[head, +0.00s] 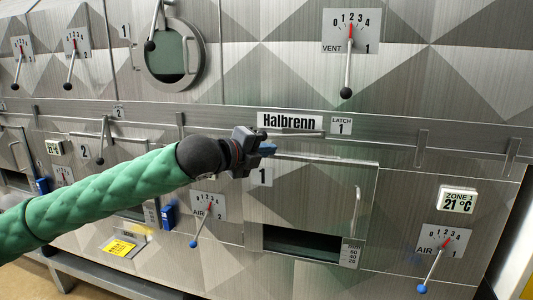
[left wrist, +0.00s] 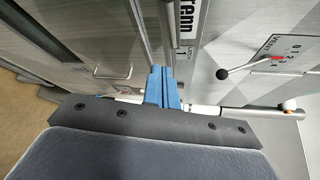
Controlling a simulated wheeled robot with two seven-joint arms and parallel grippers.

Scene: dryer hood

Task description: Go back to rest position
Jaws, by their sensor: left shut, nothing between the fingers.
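My left gripper (head: 268,149) is in front of the metal panel, near the left end of the latch 1 bar (head: 297,132), just under the Halbrenn label (head: 290,121). Its blue fingers (left wrist: 163,87) are closed together with nothing between them in the left wrist view. My right gripper is in neither view.
Door 1 (head: 300,190) is below the gripper, with a handle (head: 357,207) at its right and a dark opening (head: 301,243) at its bottom. A vent lever (head: 347,80) hangs at the upper right and an air lever (head: 430,270) at the lower right. A round window (head: 170,57) is above my arm.

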